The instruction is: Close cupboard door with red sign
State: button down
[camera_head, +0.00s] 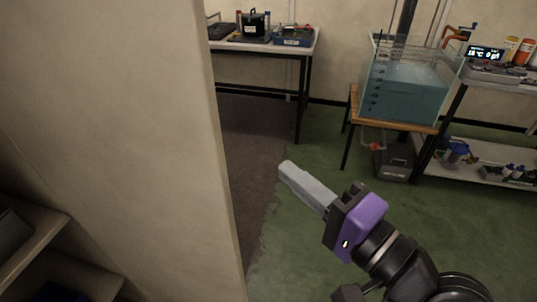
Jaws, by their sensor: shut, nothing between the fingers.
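No red sign shows in this view. A large beige upright panel (130,120) fills the left side, close to me. I cannot tell whether it is a cupboard door, a cupboard side or a wall. Shelves (38,238) show beside it at the lower left, with a dark object on one. My gripper (287,170), with a purple body and grey fingers, is right of the panel's vertical edge, over the floor. Its fingers are shut and empty, pointing up and left. It appears apart from the panel.
A table (262,47) with equipment stands at the back. A water tank (405,85) sits on a wooden stand at the right, with a dark box (394,163) below. A shelf rack (490,153) stands farther right. Green floor (300,240) in the middle is clear.

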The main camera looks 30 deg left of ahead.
jog(key=w+a+f+g, duration=0.1)
jog(key=w+a+g, duration=0.1)
jog(key=a, duration=0.8)
jog(key=shift+m, duration=0.3)
jog(key=shift+s+f, duration=0.2)
jog(key=shift+s, duration=2)
